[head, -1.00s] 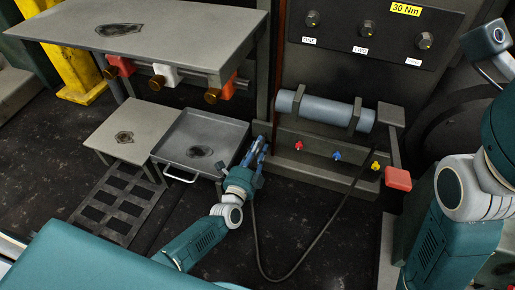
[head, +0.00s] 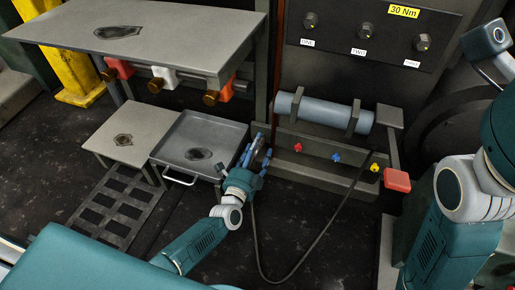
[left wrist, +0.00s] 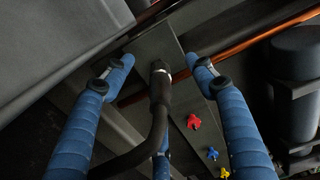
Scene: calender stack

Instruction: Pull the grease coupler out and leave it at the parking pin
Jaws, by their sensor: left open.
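The grease coupler (left wrist: 160,70) is a dark cylinder with a bright collar on the end of a thick black hose. In the left wrist view its tip meets a grey plate (left wrist: 145,42); whether a pin or a fitting sits there is hidden. My left gripper (head: 257,150) is open, its blue fingers on both sides of the coupler and apart from it. The fingers also show in the left wrist view (left wrist: 158,72). I cannot pick out the parking pin for sure.
Red (head: 298,147) and blue (head: 336,157) fittings sit on the rail below a grey cylinder (head: 330,110). A grey tray (head: 222,135) stands left of the gripper, under a bench (head: 190,25). A red block (head: 397,180) is right of the rail.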

